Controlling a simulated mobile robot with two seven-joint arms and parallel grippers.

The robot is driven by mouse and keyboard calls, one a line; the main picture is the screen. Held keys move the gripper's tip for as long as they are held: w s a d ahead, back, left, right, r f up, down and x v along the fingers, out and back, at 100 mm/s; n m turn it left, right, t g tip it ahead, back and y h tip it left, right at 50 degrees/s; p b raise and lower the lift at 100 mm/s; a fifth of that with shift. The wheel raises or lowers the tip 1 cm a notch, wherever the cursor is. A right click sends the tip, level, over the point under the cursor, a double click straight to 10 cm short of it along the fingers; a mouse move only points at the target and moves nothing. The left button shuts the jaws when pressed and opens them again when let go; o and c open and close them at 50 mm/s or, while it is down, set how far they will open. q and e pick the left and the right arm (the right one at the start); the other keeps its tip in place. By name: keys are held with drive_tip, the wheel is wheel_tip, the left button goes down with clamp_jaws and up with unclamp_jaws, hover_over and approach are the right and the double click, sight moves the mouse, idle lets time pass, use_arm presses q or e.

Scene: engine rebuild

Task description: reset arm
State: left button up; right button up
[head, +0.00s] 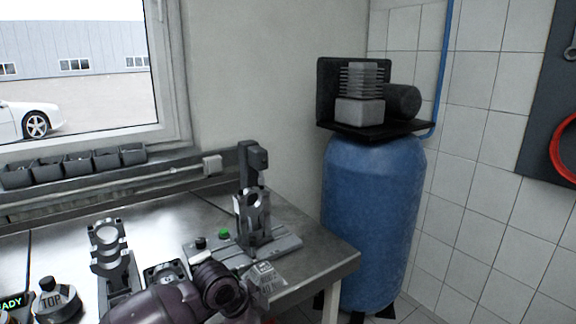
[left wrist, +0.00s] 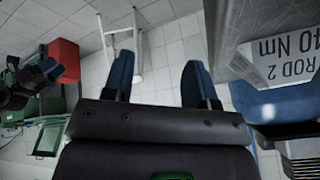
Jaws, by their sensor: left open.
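My left gripper (left wrist: 158,85) shows in the left wrist view with its two blue fingers wide apart and nothing between them. In the head view a dark arm link of mine (head: 185,298) crosses the bottom, over the front of the workbench (head: 318,262); no fingertips show there. A sign plate reading "ROD 2 40 Nm" (left wrist: 283,62) is close to the right of the left gripper in the wrist view. What looks like my right gripper (left wrist: 42,76), dark with blue fingers, is at the far left of that view, too small to judge its opening.
A press-like fixture with a metal rod (head: 252,215) stands on the bench near my arm. A blue compressor tank (head: 370,215) stands beyond the bench's right end. Bins (head: 77,166) line the window.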

use_arm(q)
drive_tip(key=s+a+f+n+t, duration=0.65)
drive_tip(key=s+f+n, duration=0.35)
drive_tip(key=f, duration=0.2)
drive_tip(key=s+a+f+n+t+y, duration=0.1)
drive_tip(key=s+a+f+n+y, duration=0.1)
drive_tip(key=s+a, duration=0.5)
drive_tip(key=s+a+f+n+t+y, duration=0.1)
drive_tip(key=s+a+n+y, duration=0.2)
drive_tip(key=s+a+n, duration=0.2)
drive_tip(key=s+a, duration=0.3)
drive_tip(key=s, duration=0.1)
drive_tip(key=shift+s+f, duration=0.2)
drive_tip(key=shift+f, duration=0.15)
